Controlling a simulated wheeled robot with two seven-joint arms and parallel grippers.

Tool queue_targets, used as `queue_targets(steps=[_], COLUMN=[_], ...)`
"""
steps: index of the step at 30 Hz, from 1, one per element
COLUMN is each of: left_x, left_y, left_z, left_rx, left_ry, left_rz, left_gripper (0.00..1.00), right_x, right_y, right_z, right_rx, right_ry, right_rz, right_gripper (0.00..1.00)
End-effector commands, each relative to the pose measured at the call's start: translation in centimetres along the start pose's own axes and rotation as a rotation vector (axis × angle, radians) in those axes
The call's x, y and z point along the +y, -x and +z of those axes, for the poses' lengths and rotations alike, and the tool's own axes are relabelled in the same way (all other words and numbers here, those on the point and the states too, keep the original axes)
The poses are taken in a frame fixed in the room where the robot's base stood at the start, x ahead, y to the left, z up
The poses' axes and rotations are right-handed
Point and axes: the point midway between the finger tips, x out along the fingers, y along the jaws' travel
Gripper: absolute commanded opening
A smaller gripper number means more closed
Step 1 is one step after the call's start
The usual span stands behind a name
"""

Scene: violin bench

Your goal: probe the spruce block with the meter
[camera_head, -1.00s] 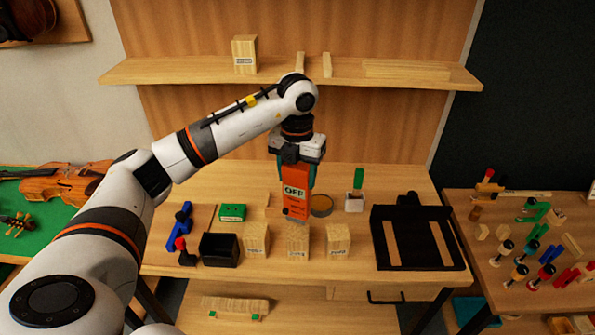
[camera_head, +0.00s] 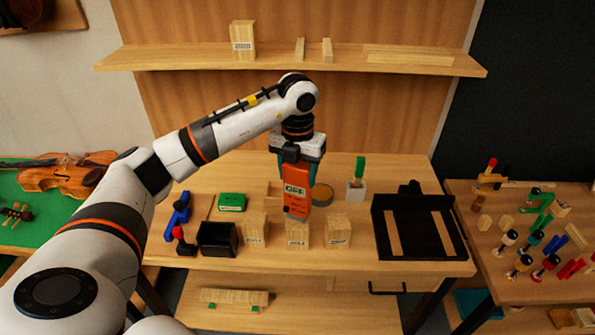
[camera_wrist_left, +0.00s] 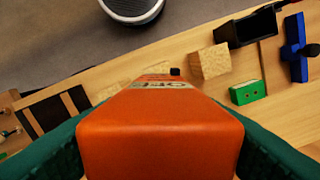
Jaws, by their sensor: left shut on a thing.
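My left gripper (camera_head: 297,165) is shut on the orange meter (camera_head: 297,190), whose label reads OFF. The meter hangs upright and also fills the middle of the left wrist view (camera_wrist_left: 160,135). Its lower end overlaps the top of the middle wood block (camera_head: 297,236) in the head view; I cannot tell whether they touch. Similar pale blocks stand to its left (camera_head: 254,232) and right (camera_head: 338,232). Each has a small front label, too small to read surely, so I cannot tell which is spruce. My right gripper is not in view.
A black open box (camera_head: 217,240), a green box (camera_head: 231,202) and blue and red tools stand left. A round tin (camera_head: 321,194), a white holder (camera_head: 356,191) and a black tray (camera_head: 420,252) lie right. Another labelled block (camera_head: 242,40) is on the shelf (camera_head: 150,60).

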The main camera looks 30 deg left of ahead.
Motion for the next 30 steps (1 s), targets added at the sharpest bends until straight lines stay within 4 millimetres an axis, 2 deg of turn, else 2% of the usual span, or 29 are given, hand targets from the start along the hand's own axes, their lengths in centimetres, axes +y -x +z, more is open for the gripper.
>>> queue_targets(steps=[30], left_x=[-0.01], left_y=[-0.71], left_z=[-0.01], left_rx=[0.001], left_ry=[0.0], left_rz=[0.0], left_gripper=[0.14], right_x=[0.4], right_y=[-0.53], right_z=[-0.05], right_rx=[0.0], right_ry=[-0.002], right_rz=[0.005], right_gripper=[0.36])
